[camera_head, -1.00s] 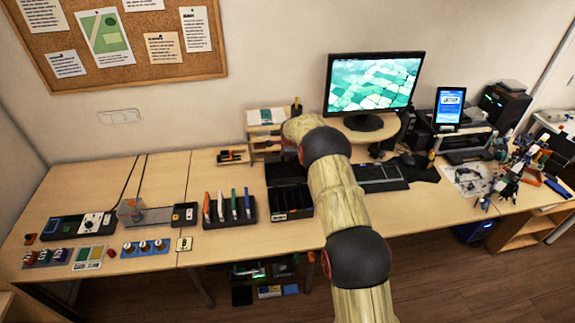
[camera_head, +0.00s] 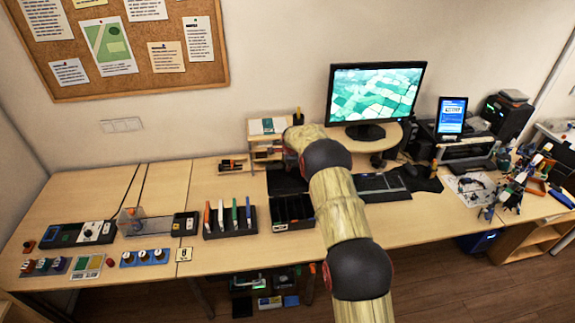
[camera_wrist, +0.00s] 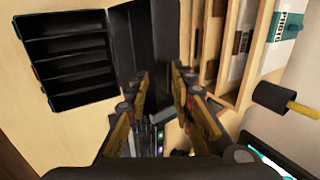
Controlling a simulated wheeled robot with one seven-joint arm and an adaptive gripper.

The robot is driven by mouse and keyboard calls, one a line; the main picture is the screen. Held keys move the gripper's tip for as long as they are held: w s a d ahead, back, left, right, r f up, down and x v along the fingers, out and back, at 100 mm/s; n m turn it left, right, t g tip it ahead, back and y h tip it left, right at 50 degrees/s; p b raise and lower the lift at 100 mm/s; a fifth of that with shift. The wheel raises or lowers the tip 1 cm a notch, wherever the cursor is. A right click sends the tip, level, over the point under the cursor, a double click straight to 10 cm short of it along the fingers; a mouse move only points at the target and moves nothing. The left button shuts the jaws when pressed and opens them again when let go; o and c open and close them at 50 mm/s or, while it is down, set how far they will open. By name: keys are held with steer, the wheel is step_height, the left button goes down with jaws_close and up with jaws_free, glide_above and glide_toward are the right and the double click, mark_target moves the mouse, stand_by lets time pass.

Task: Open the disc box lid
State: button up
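The disc box (camera_head: 293,212) is a black box with several open compartments near the middle of the desk. Its black lid (camera_head: 287,181) is swung back behind it, away from the compartments. In the wrist view the disc box (camera_wrist: 68,68) is at upper left, and the lid (camera_wrist: 138,45) extends to its right. My gripper (camera_wrist: 161,85) is open, with its two fingers apart and nothing seen between them. Its fingertips are close to the lid; I cannot tell whether they touch it. In the head view my arm hides the gripper.
A small wooden shelf (camera_head: 265,141) stands behind the box and close to my gripper. A rack of coloured cases (camera_head: 230,219) stands left of the box. A monitor (camera_head: 374,92) and keyboard (camera_head: 382,187) are to the right.

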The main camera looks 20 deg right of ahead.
steer(key=shift+r, duration=0.1)
steer(key=v, duration=1.1)
steer(key=shift+s+r, duration=0.25)
steer(key=shift+r, duration=0.05)
steer(key=shift+c, duration=0.4)
